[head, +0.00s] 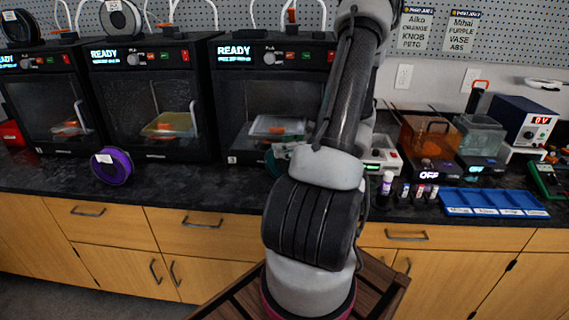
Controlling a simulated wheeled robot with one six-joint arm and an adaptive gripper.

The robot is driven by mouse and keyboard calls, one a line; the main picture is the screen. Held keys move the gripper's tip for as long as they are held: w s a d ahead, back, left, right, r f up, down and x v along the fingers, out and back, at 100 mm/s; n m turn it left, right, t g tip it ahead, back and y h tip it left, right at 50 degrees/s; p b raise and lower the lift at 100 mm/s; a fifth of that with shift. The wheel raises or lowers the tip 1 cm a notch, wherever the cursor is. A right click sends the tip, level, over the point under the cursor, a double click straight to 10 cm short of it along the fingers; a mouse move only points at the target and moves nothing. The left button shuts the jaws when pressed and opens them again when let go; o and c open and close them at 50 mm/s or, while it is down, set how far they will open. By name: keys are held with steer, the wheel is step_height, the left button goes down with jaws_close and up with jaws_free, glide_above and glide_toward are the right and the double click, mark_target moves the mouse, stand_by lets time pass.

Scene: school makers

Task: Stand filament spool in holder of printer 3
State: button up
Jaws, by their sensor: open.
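A purple filament spool (112,166) with a white label stands on its rim on the dark counter, in front of the middle printer (152,100). Printer 3 (270,60) is the black one on the right, its display reading READY. An orange and white part (291,16) shows above it and may be its spool holder; no spool shows there, though the frame cuts off the top. A teal object (276,163), partly hidden by my arm, lies in front of printer 3; I cannot tell what it is. My gripper is out of view; my arm rises past the top edge.
A black spool (20,27) and a white spool (121,18) stand on the other printers. Small bottles (388,183), a blue tray (492,202) and an orange-tinted tank (430,143) crowd the right. The counter front between the purple spool and my arm is clear.

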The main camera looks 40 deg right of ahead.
steer(key=shift+w+f, duration=0.1)
steer(key=shift+w, duration=0.1)
jaws_close()
steer(key=shift+r, duration=0.2)
